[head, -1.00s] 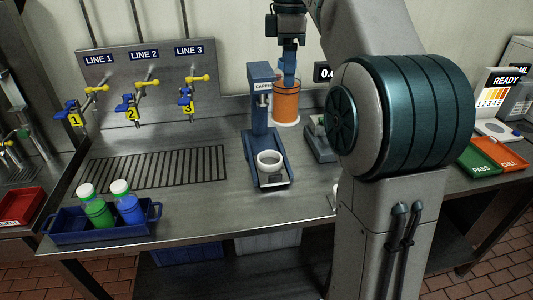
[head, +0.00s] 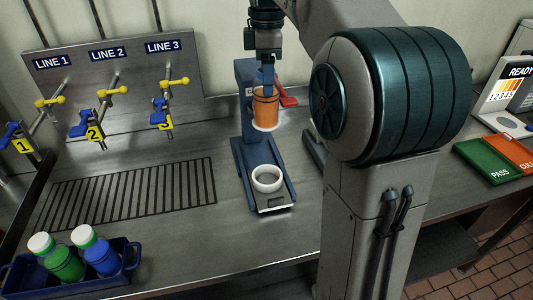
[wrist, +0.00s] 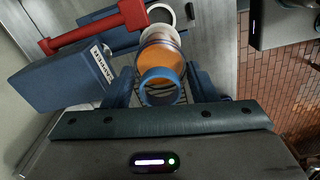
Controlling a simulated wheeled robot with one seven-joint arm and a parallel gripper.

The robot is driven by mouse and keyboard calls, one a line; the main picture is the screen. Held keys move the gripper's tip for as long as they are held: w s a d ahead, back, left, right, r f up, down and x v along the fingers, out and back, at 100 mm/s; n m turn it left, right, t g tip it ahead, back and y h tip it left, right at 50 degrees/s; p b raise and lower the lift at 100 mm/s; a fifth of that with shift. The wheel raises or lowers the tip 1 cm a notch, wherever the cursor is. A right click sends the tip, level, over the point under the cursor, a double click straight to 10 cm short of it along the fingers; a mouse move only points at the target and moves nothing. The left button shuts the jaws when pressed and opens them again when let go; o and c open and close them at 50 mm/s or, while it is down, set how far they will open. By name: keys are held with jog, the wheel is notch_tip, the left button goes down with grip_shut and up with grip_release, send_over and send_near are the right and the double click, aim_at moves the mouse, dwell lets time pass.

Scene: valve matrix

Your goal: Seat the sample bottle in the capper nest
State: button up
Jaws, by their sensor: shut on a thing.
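The orange sample bottle (head: 265,107) hangs upright from my gripper (head: 267,82), which is shut on its upper part. The bottle has a pale base and is well above the capper nest, apart from it. The nest is a white ring (head: 267,179) on the low blue base of the capper (head: 243,125), and it looks empty. In the wrist view the bottle (wrist: 162,55) lies between the fingers, its blue ring nearest me. The nest (wrist: 161,14) shows past the bottle's far end, partly hidden by it.
The capper's red lever (head: 287,92) is close to the bottle; it also shows in the wrist view (wrist: 92,28). A blue caddy (head: 125,272) with two capped bottles stands front left. Three valves are on the back panel. Green and orange trays (head: 487,161) are at right.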

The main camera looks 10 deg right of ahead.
aim_at(267, 109)
notch_tip(267, 109, down, 20)
jog(key=shift+f, duration=0.25)
jog(key=o, duration=1.6)
notch_tip(267, 109, up, 12)
